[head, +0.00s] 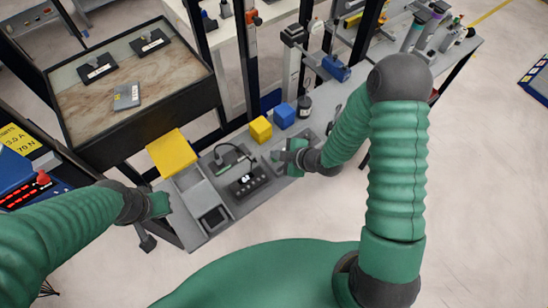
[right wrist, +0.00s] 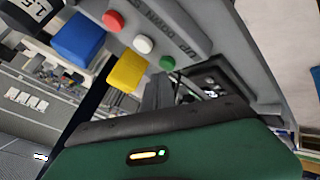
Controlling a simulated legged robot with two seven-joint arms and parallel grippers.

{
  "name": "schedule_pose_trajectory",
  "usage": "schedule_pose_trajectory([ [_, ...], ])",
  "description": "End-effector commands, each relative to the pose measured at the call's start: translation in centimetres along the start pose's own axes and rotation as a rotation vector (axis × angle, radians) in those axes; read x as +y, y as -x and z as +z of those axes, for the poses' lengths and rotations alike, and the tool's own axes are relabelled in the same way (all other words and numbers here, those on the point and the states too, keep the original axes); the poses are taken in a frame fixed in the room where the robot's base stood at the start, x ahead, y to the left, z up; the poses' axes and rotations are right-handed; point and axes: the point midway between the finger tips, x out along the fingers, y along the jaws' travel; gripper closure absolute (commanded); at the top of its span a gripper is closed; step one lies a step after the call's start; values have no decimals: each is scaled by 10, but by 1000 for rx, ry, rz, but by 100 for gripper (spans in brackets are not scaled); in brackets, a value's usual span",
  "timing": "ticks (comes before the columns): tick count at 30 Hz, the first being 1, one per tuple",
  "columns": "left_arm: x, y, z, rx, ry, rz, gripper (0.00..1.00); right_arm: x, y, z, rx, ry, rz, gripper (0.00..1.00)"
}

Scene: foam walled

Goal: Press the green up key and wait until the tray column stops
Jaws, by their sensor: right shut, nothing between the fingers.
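A grey key panel in the right wrist view carries a red key (right wrist: 113,20), a white key (right wrist: 143,44) and the green key (right wrist: 167,63) in a row. The closed fingers of my right gripper (right wrist: 158,88) are just below the green key in that view; I cannot tell whether they touch it. In the head view my right gripper (head: 283,158) is over the grey bench and hides most of the panel. My left gripper (head: 160,205) hangs by the bench's left end, its fingers unclear. The large dark-rimmed tray (head: 200,101) stands at upper left; its column is not clearly identifiable.
The grey bench (head: 192,232) holds a yellow cube (head: 261,129), a blue cube (head: 284,116), and a black box with a cable (head: 248,183). A yellow plate (head: 171,153) lies at its left. Dark upright posts rise behind.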

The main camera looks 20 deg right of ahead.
Motion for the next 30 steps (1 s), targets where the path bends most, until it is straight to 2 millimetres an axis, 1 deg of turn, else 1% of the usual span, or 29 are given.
schedule_pose_trajectory([
  [30,0,-9,2,0,0,0,100,-5,-6,5,0,0,0,100],
])
